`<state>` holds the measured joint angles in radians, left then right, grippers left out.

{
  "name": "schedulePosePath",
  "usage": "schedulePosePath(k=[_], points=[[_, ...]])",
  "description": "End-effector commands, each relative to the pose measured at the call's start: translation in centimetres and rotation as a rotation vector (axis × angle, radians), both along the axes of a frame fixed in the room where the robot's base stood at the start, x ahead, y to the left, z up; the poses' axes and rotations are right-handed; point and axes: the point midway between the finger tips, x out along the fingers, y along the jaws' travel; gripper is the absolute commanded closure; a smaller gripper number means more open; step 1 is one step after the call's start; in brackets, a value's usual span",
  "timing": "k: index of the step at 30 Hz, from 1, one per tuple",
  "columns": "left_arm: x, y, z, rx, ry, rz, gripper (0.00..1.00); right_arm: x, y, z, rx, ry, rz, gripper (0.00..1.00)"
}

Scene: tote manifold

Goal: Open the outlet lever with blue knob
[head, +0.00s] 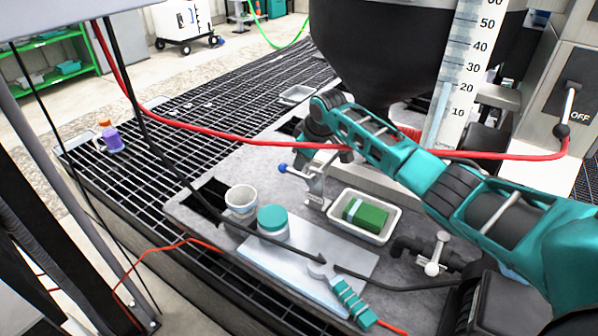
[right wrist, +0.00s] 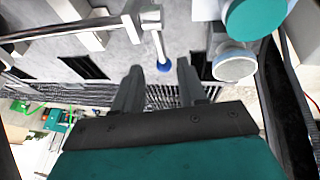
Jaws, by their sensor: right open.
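The outlet lever (head: 298,174) is a silver bar on a metal valve, with a blue knob (head: 283,168) at its left end. In the right wrist view the lever (right wrist: 158,40) runs down from a metal joint to the blue knob (right wrist: 164,67). My right gripper (right wrist: 157,74) is open, and the knob shows between its two fingertips, near their ends. I cannot tell whether a finger touches it. In the head view my teal right arm comes in from the right, and its wrist is above and behind the lever; the fingers are not clear there. My left gripper is not in view.
A white cup (head: 241,199) and a teal-lidded jar (head: 272,222) stand left of and below the valve. A white tray (head: 388,232) with a green block lies at its right. A red hose (head: 220,132) crosses above. A second valve (head: 432,266) stands at the right front.

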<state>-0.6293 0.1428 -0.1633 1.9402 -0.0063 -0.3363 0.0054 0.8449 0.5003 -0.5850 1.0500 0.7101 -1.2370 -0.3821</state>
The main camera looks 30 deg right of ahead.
Motion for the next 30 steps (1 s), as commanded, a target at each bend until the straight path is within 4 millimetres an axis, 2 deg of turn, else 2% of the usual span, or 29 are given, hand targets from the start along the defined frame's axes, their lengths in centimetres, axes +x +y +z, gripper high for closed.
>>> schedulePosePath(k=[3, 12, 18, 27, 30], points=[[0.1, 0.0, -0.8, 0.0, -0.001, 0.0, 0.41, 0.9, 0.1, -2.1, 0.0, 0.001, -0.002, 0.59], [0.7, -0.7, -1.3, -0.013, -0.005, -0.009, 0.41, 2.4, 0.2, -5.3, 0.0, -0.001, -0.001, 0.59], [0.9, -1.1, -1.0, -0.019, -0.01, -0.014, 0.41, 2.8, 0.3, -6.0, 0.0, -0.001, 0.0, 0.59], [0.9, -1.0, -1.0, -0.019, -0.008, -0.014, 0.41, 2.9, 0.3, -6.1, -0.001, -0.003, 0.0, 0.59], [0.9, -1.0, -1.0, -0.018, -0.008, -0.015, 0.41, 2.9, 0.3, -6.1, -0.001, -0.003, 0.0, 0.67]])
